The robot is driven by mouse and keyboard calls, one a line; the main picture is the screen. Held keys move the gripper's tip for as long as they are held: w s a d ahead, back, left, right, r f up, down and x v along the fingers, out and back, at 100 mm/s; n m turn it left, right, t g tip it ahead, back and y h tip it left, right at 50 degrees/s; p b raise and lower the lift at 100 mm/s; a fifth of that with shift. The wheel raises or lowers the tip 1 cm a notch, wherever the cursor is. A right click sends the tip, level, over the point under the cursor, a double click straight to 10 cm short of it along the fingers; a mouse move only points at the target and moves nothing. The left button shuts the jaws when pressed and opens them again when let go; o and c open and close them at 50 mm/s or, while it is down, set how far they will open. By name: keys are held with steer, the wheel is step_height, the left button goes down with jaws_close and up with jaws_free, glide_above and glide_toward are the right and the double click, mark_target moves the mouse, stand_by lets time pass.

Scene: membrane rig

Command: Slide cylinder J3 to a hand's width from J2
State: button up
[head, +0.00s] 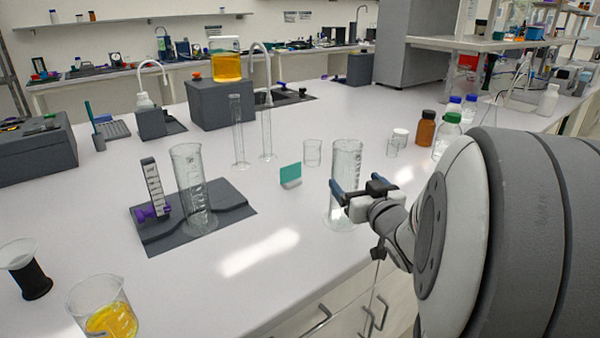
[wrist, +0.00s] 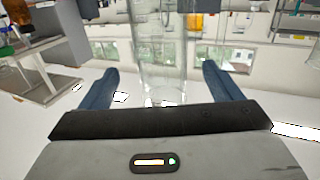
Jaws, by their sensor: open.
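A clear graduated glass cylinder (head: 347,158) stands upright on the bench in front of my gripper (head: 345,188). In the wrist view the cylinder (wrist: 160,45) shows between the two blue fingers of my gripper (wrist: 160,80), with a gap on each side. My gripper is open and holds nothing; how deep the cylinder sits between the fingers I cannot tell. A second wide graduated cylinder (head: 190,172) stands on a dark mat (head: 165,237) to the left. Two slimmer cylinders (head: 238,140) (head: 267,135) stand farther back. I cannot read any J2 or J3 label.
A teal card (head: 290,173) stands between the wide cylinders. Small beakers (head: 312,153) and bottles (head: 425,128) stand behind my gripper. A beaker of orange liquid (head: 105,310) is at front left. The bench's front edge (head: 330,290) runs close by the near cylinder.

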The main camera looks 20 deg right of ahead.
steer(key=shift+w+r, duration=0.1)
steer(key=shift+w, duration=0.3)
steer(key=w, duration=0.7)
steer(key=c, duration=1.3)
steer(key=shift+w+a+b, duration=0.3)
steer(key=shift+a+b, duration=0.25)
steer(key=shift+a, duration=0.4)
steer(key=shift+w+a+b, duration=0.25)
steer(key=shift+a+b, duration=0.3)
steer(key=shift+a, duration=0.45)
steer(key=shift+w+a+b, duration=0.3)
steer(key=shift+a+b, duration=0.25)
steer(key=shift+a, duration=0.5)
steer(key=shift+w+a+b, duration=0.35)
steer(key=shift+a+b, duration=0.4)
steer(key=shift+a, duration=0.15)
steer(key=shift+w+a+b, duration=0.3)
steer(key=shift+a+b, duration=0.4)
steer(key=shift+a, duration=0.25)
steer(key=shift+w+a+b, duration=0.35)
steer(key=shift+a+b, duration=0.4)
steer(key=shift+a, duration=0.15)
